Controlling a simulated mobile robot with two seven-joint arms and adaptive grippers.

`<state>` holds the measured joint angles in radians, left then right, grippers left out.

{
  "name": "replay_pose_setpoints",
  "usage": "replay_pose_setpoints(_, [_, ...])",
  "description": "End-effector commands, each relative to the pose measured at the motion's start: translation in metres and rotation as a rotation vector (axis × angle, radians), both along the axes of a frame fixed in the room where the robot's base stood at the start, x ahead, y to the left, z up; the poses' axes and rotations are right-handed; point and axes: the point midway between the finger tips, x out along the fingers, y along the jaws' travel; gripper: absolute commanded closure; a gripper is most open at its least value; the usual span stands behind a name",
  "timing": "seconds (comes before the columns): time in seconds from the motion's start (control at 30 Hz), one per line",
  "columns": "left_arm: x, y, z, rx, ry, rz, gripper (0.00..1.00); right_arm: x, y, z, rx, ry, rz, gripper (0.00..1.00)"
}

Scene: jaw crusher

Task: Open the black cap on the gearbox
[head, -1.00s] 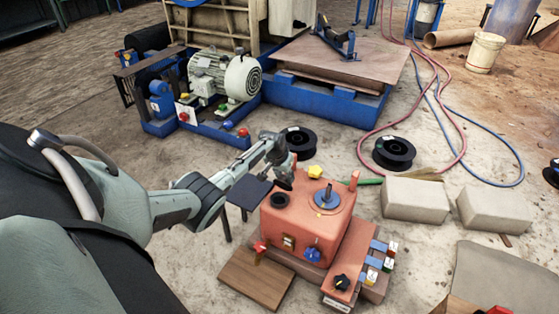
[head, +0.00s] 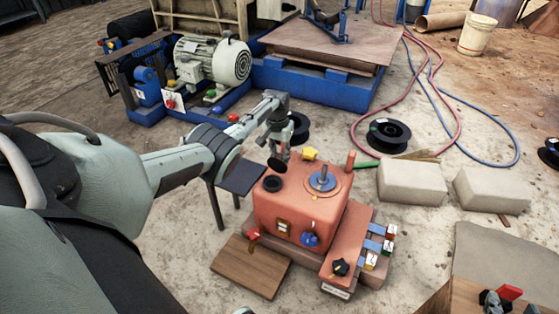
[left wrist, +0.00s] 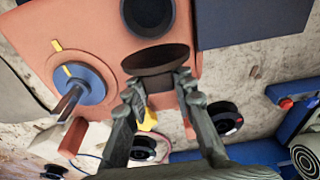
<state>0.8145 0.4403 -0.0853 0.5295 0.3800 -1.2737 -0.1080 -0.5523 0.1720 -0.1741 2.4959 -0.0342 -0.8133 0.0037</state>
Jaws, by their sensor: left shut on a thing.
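The gearbox (head: 285,215) is an orange-red housing on the floor in the middle of the head view. My left gripper (head: 278,153) is above its back left corner and shut on the round black cap (head: 277,164). The cap is off the housing and tilted, just above a black round opening (head: 272,184).
A blue disc with an upright shaft (head: 322,179) and a yellow knob (head: 310,154) are on the gearbox top. A dark small table (head: 240,177) stands to its left. A motor (head: 212,60) is behind, and pale blocks (head: 412,182) lie to the right.

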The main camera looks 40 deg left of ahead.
Motion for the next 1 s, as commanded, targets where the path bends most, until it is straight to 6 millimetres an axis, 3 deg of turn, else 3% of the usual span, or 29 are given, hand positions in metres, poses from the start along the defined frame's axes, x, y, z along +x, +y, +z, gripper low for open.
replay_pose_setpoints(0.2, [0.000,0.000,-0.005,-0.011,0.048,0.001,1.00,0.015,0.046,0.067,0.150,-0.341,0.082,0.60])
replay_pose_setpoints(0.5, [0.001,0.000,-0.004,-0.020,0.091,-0.001,1.00,0.003,0.071,0.139,0.302,-0.656,0.136,0.60])
replay_pose_setpoints(0.7, [0.000,0.000,-0.004,-0.023,0.104,-0.001,1.00,-0.004,0.074,0.158,0.343,-0.743,0.144,0.60])
replay_pose_setpoints(1.0, [0.001,0.000,-0.003,-0.025,0.107,-0.001,1.00,-0.006,0.074,0.164,0.354,-0.768,0.147,0.60])
